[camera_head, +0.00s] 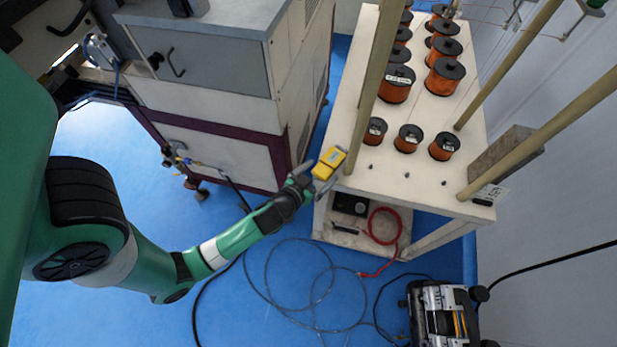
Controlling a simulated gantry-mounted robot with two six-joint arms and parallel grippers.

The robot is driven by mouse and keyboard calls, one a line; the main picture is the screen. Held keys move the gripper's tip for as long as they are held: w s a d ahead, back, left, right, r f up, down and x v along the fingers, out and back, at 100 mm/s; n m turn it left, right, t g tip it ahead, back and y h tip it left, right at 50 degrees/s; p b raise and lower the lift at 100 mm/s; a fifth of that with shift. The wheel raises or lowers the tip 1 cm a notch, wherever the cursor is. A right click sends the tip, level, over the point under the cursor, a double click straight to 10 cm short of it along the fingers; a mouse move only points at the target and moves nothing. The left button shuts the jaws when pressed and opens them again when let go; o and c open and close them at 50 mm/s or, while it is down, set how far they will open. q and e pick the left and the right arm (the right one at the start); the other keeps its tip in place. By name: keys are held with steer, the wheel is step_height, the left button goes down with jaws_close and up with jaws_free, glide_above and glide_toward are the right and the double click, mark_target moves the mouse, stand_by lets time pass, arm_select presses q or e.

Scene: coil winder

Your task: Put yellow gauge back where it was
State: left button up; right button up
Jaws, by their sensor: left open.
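The yellow gauge (329,162), a small boxy device with a grey face, is at the near left corner of the white cart's top (395,187). It looks to rest at the edge, but I cannot tell exactly how it is supported. My left gripper (316,175) reaches up to the gauge from the lower left. Its fingers are open, close to the gauge's near end, and whether they touch it is too small to tell. My right gripper is out of view.
Several copper wire spools (408,138) stand on the cart, between tan posts (376,75). A grey-white machine cabinet (205,60) stands left of the cart. A red hose coil (384,226) lies on the lower shelf. Loose cables and a black-and-silver machine (440,315) are on the blue floor.

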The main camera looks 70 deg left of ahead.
arm_select(q)
steer(key=v, duration=1.1)
steer(key=w+d+r+t+h, duration=0.1)
steer(key=w+d+r+t, duration=0.15)
steer(key=w+r, duration=0.6)
steer(key=w+d+r+m+t, duration=0.1)
steer(key=w+d+r+t, duration=0.3)
steer(key=r, duration=0.7)
steer(key=w+r+t+h, duration=0.1)
steer(key=w+r+t, duration=0.1)
steer(key=w+r, duration=0.7)
steer(key=s+d+r+m+t+h, duration=0.2)
steer(key=s+d+r+t+h, duration=0.1)
steer(key=r, duration=0.8)
steer(key=s+d+r+m+t+h, duration=0.2)
steer(key=r+m, duration=0.1)
steer(key=r, duration=0.7)
steer(key=s+d+r+m+t+h, duration=0.2)
steer(key=s+d+r+t+h, duration=0.1)
steer(key=r, duration=0.8)
step_height(320, 180, up, 36)
steer(key=p, duration=3.6)
steer(key=shift+p, duration=0.3)
